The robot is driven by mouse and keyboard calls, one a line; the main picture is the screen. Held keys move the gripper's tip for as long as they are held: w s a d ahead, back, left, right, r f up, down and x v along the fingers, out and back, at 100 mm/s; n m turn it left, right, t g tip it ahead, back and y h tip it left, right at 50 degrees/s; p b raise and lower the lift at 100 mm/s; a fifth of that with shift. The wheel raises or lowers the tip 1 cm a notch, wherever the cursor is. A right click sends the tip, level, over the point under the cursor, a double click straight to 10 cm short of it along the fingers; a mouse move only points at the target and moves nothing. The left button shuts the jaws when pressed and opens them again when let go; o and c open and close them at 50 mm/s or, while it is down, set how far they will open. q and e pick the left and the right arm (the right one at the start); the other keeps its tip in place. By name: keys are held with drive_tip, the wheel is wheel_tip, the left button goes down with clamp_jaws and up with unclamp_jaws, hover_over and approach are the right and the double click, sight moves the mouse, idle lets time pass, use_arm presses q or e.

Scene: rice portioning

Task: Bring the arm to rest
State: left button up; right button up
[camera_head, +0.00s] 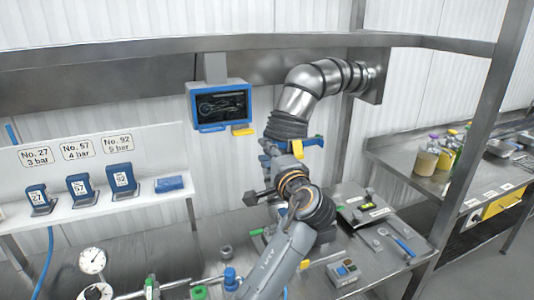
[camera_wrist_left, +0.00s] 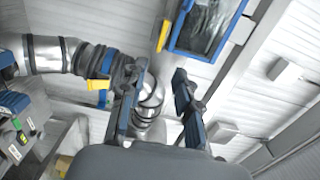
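My left arm rises from the bottom of the head view. Its left gripper (camera_head: 258,174) is beside the lower end of a silver jointed duct arm (camera_head: 298,100), and its fingers point up and left. In the left wrist view the two fingers of the gripper (camera_wrist_left: 156,88) stand apart with nothing held between them. The duct arm also shows there (camera_wrist_left: 48,54), running in from the left, with a blue and yellow handle part (camera_wrist_left: 102,72) near the left finger. I cannot tell whether they touch. My right gripper is not seen.
A blue-framed screen (camera_head: 220,106) hangs behind the gripper. A white shelf (camera_head: 150,193) with several blue devices is at left. The metal bench (camera_head: 372,250) below carries tools and a gauge (camera_head: 92,260). A side counter (camera_head: 395,150) with bottles stands at right.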

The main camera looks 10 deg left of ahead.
use_arm(q)
drive_tip(key=s+a+f+n+g+h, duration=0.2)
drive_tip(key=s+f, duration=0.3)
drive_tip(key=f, duration=0.4)
drive_tip(key=s+a+f+n+g+h, duration=0.1)
drive_tip(key=s+a+f+g+h, duration=0.15)
drive_tip(key=s+f, duration=0.55)
drive_tip(key=s+a+f+n+g+h, duration=0.1)
drive_tip(key=s+a+f+n+g, duration=0.15)
drive_tip(key=f, duration=0.85)
drive_tip(key=s+f+n+g+h, duration=0.2)
drive_tip(key=s+f, duration=0.2)
drive_tip(key=s, duration=0.9)
drive_tip(key=s+f+n+g+h, duration=0.2)
drive_tip(key=s+f+g+h, duration=0.15)
drive_tip(key=s, duration=1.05)
wheel_tip(320, 180, down, 36)
drive_tip(key=s+b, duration=0.1)
drive_tip(key=b, duration=0.7)
drive_tip(key=s+a+f+b, duration=0.1)
drive_tip(key=s+f+b, duration=0.2)
drive_tip(key=s+f, duration=0.5)
drive_tip(key=s+a+f+g+y+b, duration=0.1)
drive_tip(key=s+f+b, duration=0.2)
drive_tip(key=s+f, duration=0.5)
wheel_tip(320, 180, down, 5)
drive_tip(key=shift+s+a+r, duration=0.1)
drive_tip(key=shift+s+a, duration=0.05)
drive_tip(key=shift+s, duration=0.15)
